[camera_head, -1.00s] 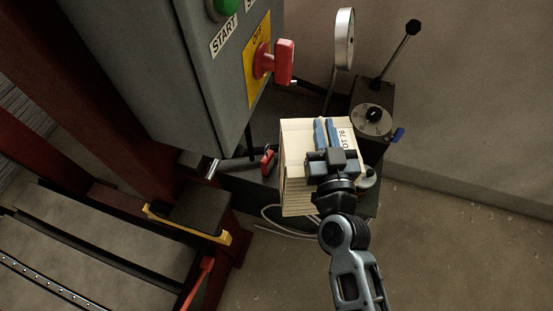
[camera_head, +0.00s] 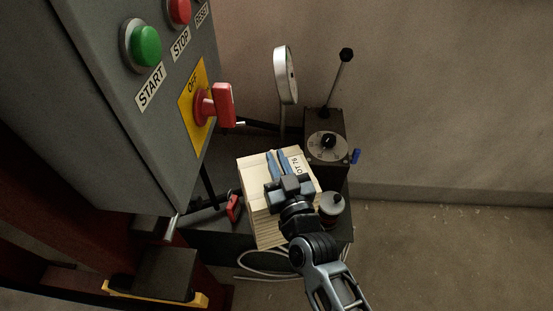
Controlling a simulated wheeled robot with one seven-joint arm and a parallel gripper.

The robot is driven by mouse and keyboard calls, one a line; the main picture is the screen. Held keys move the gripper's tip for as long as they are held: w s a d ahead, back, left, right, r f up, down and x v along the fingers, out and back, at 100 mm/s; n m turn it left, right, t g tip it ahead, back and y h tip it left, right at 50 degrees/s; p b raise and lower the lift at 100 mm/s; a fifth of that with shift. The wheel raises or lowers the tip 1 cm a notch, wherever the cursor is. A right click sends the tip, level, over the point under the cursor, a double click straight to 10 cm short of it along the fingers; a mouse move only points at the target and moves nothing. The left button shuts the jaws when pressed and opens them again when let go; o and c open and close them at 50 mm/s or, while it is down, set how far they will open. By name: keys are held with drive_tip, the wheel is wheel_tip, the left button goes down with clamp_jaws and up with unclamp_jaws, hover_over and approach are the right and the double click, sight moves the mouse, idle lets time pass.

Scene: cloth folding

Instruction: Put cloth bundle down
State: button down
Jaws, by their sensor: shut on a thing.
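The cream cloth bundle (camera_head: 258,205) shows as a pale block with layered sides and a white label marked "76". It is over the dark bench top (camera_head: 215,222), in the middle of the head view. My gripper (camera_head: 277,165) has blue fingers and is shut on the bundle from above. My gripper's body hides part of the bundle's top. I cannot tell whether the bundle's underside touches the bench.
A grey control box (camera_head: 120,110) with buttons and a red switch handle (camera_head: 225,104) stands at left. Behind the bundle are a round gauge (camera_head: 286,75) and a dark dial unit (camera_head: 327,145) with a lever. A small grey-topped canister (camera_head: 332,207) stands close at right.

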drive_tip(key=shift+f+b, duration=1.15)
drive_tip(key=shift+f, duration=0.85)
drive_tip(key=c, duration=1.1)
unclamp_jaws()
drive_tip(key=shift+f, duration=0.15)
drive_tip(key=shift+b+v, duration=1)
drive_tip(key=shift+v, duration=5.05)
